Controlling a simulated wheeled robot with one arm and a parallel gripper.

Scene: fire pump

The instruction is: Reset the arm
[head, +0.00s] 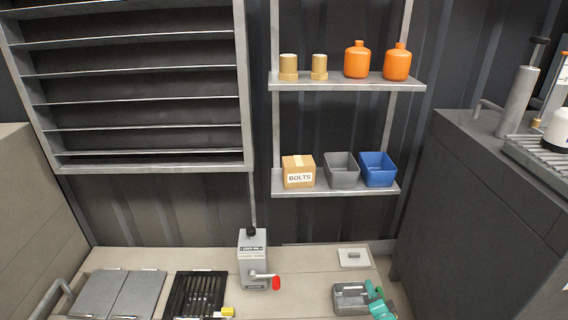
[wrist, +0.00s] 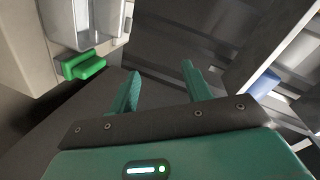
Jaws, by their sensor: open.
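My gripper (wrist: 161,70) shows in the wrist view with its two teal fingers apart and nothing between them. In the head view a teal shape (head: 380,308) at the lower right edge matches my gripper's colour, but too little shows to tell its pose. A grey box (head: 252,258) stands upright on the bench in the head view. A crank with a red knob (head: 276,283) sticks out to the right from its front. The box's labels are too small to read.
A pale bench (head: 320,262) holds a black slotted tray (head: 197,295) and an open grey bin (head: 350,298). Shelves above hold orange bottles (head: 357,60), a BOLTS carton (head: 298,171) and a blue bin (head: 377,169). A green handle (wrist: 84,66) is near my left finger's side.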

